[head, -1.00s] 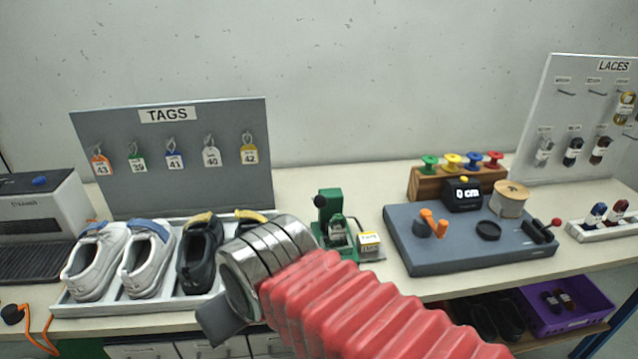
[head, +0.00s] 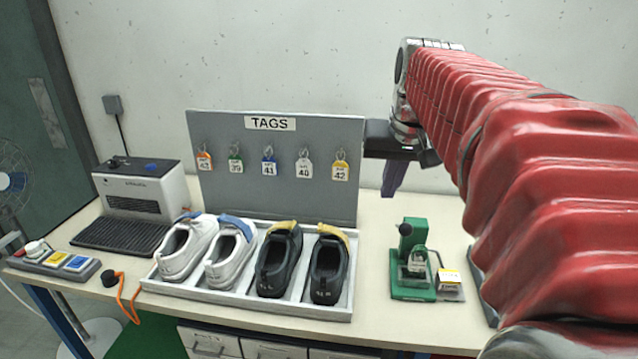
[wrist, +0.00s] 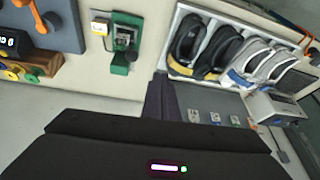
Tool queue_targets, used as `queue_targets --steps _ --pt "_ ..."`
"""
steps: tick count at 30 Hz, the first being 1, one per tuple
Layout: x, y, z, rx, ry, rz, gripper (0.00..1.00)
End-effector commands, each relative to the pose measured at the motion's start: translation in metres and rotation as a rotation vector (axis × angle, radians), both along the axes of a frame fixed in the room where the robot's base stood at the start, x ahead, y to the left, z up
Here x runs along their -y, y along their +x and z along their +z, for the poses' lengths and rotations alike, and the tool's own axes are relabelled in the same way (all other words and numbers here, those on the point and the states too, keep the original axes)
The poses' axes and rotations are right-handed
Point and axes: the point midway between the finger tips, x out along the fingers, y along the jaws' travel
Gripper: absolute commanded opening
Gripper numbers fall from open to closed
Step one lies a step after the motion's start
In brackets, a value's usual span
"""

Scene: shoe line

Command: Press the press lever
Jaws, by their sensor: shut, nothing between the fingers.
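The green press (head: 413,272) stands on the table right of the shoe tray. The press also shows in the wrist view (wrist: 126,42), seen upside down. My gripper (head: 393,180) is shut and empty. It points down behind and above the press, apart from it, near the right edge of the tag board. In the wrist view its dark fingers (wrist: 163,92) show between the press and the tag board.
A tray (head: 245,308) holds white and black shoes left of the press. The tag board (head: 280,195) stands behind it. A small yellow-and-white box (head: 449,279) sits right of the press. A grey printer-like machine (head: 145,195) is at the left.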

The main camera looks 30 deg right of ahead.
Motion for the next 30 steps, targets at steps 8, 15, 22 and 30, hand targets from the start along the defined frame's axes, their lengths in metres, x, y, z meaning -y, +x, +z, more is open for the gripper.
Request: queue_targets --steps 8,15,22,30 --pt "0.08 0.008 0.019 -0.012 0.023 -0.125 0.0" --pt "0.088 0.007 0.021 -0.013 0.025 -0.136 0.0" --pt "0.088 0.008 0.02 -0.013 0.025 -0.136 0.0" --pt "0.092 0.014 0.0 -0.016 0.026 -0.136 0.0"
